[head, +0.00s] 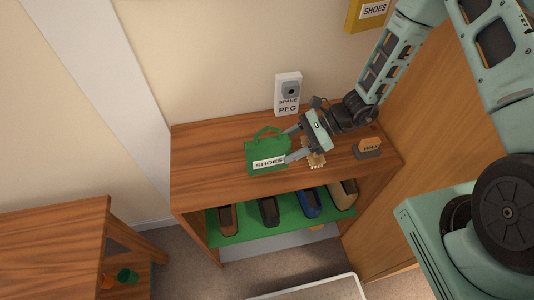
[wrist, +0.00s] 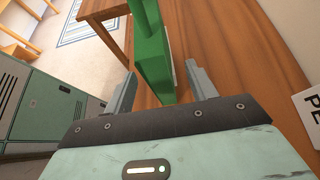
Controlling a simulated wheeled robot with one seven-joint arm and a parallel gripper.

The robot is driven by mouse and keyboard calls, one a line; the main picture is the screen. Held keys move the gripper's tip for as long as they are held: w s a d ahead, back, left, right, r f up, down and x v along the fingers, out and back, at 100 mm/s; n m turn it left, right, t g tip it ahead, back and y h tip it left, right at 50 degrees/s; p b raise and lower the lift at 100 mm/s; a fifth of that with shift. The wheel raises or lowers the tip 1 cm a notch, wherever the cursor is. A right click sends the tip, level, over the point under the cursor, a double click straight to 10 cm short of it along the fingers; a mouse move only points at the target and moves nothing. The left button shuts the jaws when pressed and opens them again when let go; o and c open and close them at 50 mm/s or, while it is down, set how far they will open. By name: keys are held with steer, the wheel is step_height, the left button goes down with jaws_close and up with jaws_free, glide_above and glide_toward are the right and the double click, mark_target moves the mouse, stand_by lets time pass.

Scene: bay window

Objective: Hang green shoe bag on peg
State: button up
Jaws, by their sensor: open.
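The green shoe bag (head: 264,148) stands on the wooden shoe cabinet (head: 210,168), with a white SHOES label on its front and a handle loop on top. My gripper (head: 290,144) is at the bag's right side, its fingers pointing left. In the wrist view, the open fingers (wrist: 161,76) lie on either side of the green bag (wrist: 152,48), with visible gaps. The peg's shape is hard to make out.
A tan bristled brush (head: 314,155) lies just right of my gripper. Several shoes sit on the green lower shelf (head: 243,228).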

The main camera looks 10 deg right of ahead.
mark_target(281, 137)
steer(key=shift+c, duration=0.3)
jaws_close()
steer(key=shift+r+p, duration=2.1)
steer(key=shift+r, duration=0.95)
